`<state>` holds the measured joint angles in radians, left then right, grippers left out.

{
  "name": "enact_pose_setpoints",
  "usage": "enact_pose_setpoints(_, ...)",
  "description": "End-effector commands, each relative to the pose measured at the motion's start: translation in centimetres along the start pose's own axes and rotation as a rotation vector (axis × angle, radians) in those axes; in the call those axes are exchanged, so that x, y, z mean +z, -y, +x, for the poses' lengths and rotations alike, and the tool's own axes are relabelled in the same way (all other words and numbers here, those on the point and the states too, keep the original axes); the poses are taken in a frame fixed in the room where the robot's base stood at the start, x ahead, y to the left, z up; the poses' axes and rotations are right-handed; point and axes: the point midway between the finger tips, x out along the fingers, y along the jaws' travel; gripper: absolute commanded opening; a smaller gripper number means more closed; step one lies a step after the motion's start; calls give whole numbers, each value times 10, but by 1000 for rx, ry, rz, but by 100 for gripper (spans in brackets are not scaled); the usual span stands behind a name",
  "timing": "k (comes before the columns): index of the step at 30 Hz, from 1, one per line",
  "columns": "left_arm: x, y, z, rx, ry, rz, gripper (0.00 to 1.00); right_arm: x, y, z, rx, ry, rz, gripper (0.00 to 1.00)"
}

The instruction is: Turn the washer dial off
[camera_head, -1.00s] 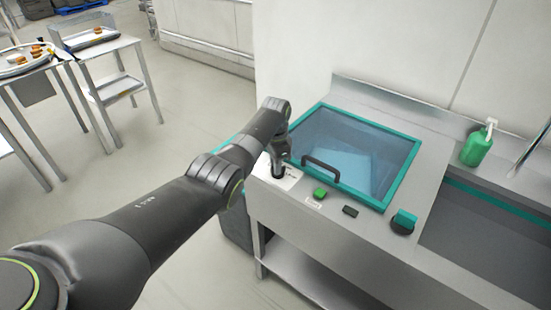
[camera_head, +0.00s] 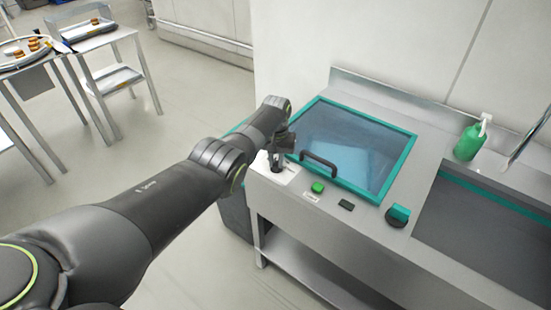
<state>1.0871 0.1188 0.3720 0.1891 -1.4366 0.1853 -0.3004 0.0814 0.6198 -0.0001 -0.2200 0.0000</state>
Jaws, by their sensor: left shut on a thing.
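The washer is a steel counter unit with a green-framed glass lid (camera_head: 350,150) and a dark handle (camera_head: 318,165). The lid is closed. My left gripper (camera_head: 276,168) points down at the front left corner of the washer top. It is shut on the washer dial, a small dark knob on a white label plate (camera_head: 284,177). The gripper hides most of the dial, so its pointer cannot be read. My right gripper is not in view.
A green soap bottle (camera_head: 471,140) stands at the right by a sink (camera_head: 480,220). Tables with trays stand at the far left.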

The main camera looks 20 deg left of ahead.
Motion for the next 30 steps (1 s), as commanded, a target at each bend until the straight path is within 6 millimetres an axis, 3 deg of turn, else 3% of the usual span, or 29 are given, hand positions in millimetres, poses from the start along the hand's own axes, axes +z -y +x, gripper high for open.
enact_pose_setpoints(15, -2, -3, -2, 1, -4, -441, 0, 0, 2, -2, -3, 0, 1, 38)
enact_pose_setpoints(30, -3, -4, -2, 2, -5, -616, 0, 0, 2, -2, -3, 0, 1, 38)
